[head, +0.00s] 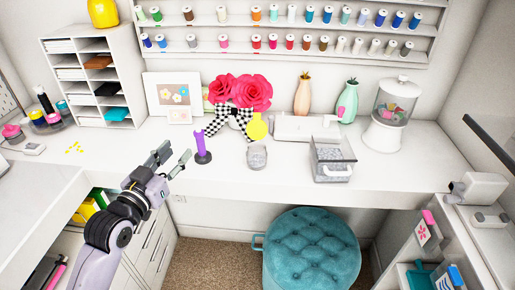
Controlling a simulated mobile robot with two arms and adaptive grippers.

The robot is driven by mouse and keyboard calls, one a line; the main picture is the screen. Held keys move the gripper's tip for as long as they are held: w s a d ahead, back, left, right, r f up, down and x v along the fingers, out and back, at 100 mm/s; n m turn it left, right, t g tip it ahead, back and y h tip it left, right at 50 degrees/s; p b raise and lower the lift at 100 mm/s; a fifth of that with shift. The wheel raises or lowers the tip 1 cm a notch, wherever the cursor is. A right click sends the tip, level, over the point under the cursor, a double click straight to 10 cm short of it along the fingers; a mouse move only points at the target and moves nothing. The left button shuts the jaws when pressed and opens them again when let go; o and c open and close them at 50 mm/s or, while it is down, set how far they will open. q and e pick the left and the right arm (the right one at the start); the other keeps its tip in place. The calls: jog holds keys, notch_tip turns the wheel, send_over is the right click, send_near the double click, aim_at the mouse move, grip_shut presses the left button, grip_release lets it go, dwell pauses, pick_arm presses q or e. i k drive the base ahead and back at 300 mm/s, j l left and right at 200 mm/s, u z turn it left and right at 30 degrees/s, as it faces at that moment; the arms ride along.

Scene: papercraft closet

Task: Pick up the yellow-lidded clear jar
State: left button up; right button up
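My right gripper is not in view.
A small clear jar (257,156) and a clear bin (333,160) are farther right. Yellow bits (74,148) lie on otherwise clear desk between jars and gripper.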

aim_at(257, 155)
jog(key=k+j+z, duration=0.1)
jog(key=z, duration=0.25)
jog(key=k+z, duration=0.2)
jog(key=z, duration=0.2)
jog(key=k+z, duration=0.2)
jog(key=z, duration=0.15)
